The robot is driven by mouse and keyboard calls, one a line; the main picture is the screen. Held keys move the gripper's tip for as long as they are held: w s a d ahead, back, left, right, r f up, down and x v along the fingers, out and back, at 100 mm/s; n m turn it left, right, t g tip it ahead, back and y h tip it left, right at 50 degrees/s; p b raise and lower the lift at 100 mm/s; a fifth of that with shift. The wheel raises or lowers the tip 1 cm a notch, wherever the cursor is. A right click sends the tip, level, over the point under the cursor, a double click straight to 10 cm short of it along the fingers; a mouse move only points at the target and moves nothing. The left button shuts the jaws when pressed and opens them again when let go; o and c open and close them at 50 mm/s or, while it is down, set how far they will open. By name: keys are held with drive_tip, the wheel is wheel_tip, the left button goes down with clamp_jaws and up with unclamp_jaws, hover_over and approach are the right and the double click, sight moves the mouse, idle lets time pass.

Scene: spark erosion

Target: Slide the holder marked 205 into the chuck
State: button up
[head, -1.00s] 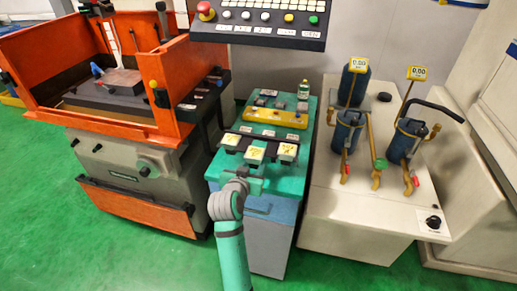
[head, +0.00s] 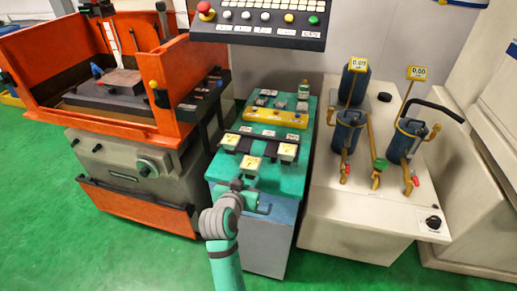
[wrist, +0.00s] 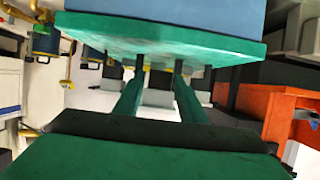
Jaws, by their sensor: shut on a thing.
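Three pale holders with yellow labels are at the front of the green-topped cart: a left one (head: 230,140), a middle one (head: 251,163) and a right one (head: 287,151). The marks are too small to read, so I cannot tell which is 205. My gripper (head: 242,185) is at the cart's front edge, shut on the middle holder, which sits nearer to me than the other two. In the wrist view my two fingers (wrist: 160,75) reach past the green edge, with a pale block between them. I cannot make out the chuck for certain.
The orange-walled machine tank (head: 170,90) stands left of the cart, with a grey block (head: 118,82) inside. A control panel (head: 260,22) hangs above the back. A yellow rack (head: 270,117) is farther back on the cart (head: 285,180). A pale cabinet (head: 340,215) with blue canisters stands right.

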drive_tip(key=shift+s+a, duration=0.25)
drive_tip(key=shift+s, duration=0.5)
drive_tip(key=shift+s+a, duration=0.2)
drive_tip(key=shift+s, duration=0.5)
idle(0.6)
